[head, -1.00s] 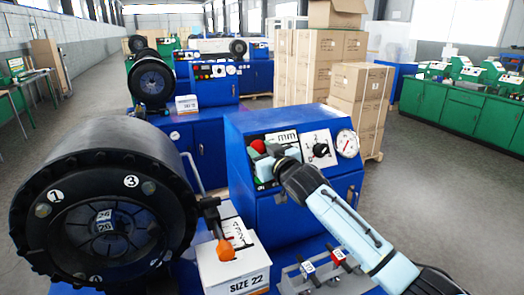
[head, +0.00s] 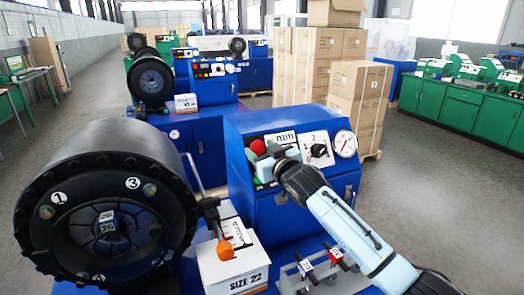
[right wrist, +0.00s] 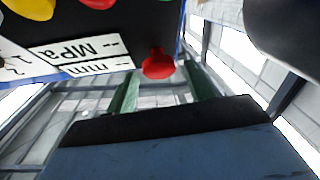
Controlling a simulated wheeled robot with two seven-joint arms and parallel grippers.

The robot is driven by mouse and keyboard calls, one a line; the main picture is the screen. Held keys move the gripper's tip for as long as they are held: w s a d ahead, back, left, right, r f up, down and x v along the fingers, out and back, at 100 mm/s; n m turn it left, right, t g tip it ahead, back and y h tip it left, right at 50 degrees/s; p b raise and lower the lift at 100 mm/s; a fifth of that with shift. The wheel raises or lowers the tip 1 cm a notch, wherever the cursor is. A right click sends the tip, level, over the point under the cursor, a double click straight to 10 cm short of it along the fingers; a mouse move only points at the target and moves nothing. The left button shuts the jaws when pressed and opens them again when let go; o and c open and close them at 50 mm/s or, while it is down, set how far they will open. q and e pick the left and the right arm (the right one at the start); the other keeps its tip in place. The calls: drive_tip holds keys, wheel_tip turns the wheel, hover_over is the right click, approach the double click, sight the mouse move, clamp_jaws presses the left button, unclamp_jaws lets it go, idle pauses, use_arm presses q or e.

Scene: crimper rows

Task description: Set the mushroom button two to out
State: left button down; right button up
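A red mushroom button (head: 258,146) sits at the upper left of the blue machine's sloped control panel. It also shows in the right wrist view (right wrist: 158,64), as a red cap standing out from the dark panel; I see no number on it. My right gripper (head: 265,165) is in front of the panel, at the button. In the right wrist view its two green fingers (right wrist: 162,92) are apart, one on each side of the red cap, with small gaps visible. Whether the button is in or out is hard to tell. My left gripper is not in view.
The panel carries displays (head: 281,139), a black selector knob (head: 318,150) and a gauge (head: 345,143). More coloured buttons show at the right wrist view's top edge. A large black crimping head (head: 110,150) and a SIZE 22 box (head: 232,268) stand left.

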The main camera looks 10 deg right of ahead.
drive_tip(key=shift+o, duration=0.3)
drive_tip(key=shift+s+d, duration=0.1)
drive_tip(key=shift+s, duration=0.05)
drive_tip(key=b+v, duration=0.1)
drive_tip(key=v, duration=1.2)
